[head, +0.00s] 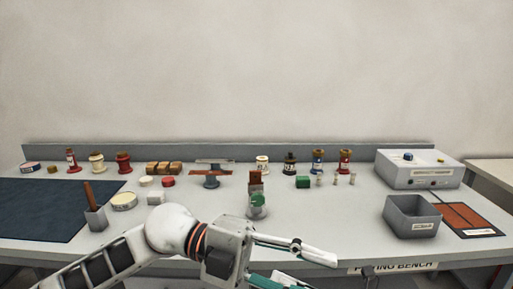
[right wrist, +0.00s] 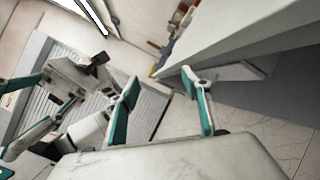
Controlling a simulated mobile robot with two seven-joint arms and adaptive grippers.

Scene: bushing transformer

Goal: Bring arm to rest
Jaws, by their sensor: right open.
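The potting bench (head: 330,222) carries a dark blue mat (head: 40,208), a grey bin (head: 412,216), a white instrument box (head: 418,170) and a brown mat (head: 468,218). Several spools and bottles line the back.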

